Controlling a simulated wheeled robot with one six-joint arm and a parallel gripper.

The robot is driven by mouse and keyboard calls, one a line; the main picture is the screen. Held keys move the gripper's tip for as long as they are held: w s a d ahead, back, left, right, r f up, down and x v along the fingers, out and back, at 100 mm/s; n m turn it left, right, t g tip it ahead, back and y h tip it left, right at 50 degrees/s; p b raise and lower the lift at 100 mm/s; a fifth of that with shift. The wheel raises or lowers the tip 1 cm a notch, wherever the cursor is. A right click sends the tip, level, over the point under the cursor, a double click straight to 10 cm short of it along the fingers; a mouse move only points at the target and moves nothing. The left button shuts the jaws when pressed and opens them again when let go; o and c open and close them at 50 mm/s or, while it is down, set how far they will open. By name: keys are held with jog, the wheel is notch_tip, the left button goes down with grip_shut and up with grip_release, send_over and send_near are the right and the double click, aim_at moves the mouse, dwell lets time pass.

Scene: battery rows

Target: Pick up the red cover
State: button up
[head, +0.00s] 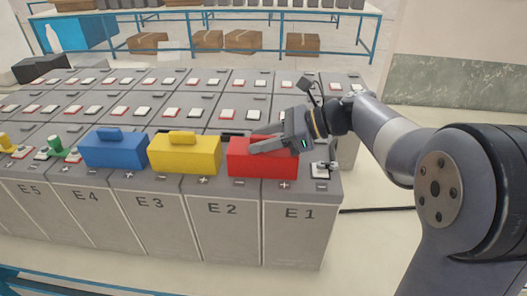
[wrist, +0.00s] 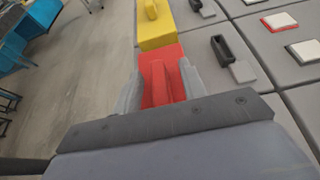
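The red cover (head: 262,160) is a box-shaped piece with a raised handle. It sits on battery E1/E2 at the right end of the front row. In the wrist view, the red cover (wrist: 174,60) lies ahead, with its handle (wrist: 159,84) between my fingers. My gripper (head: 262,142) is over the top of the cover, its fingers apart on either side of the handle. In the wrist view my gripper (wrist: 160,88) shows red surface between each finger and the handle. The fingertips' depth against the cover is hard to tell.
A yellow cover (head: 184,155) and a blue cover (head: 114,151) stand in line to the left. Green and yellow pieces sit farther left. Rows of grey batteries with terminals stretch behind. A shelf with boxes stands at the back. Open floor lies to the right.

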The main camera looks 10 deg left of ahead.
grip_shut()
jog(key=shift+r, duration=0.1)
dwell(0.3)
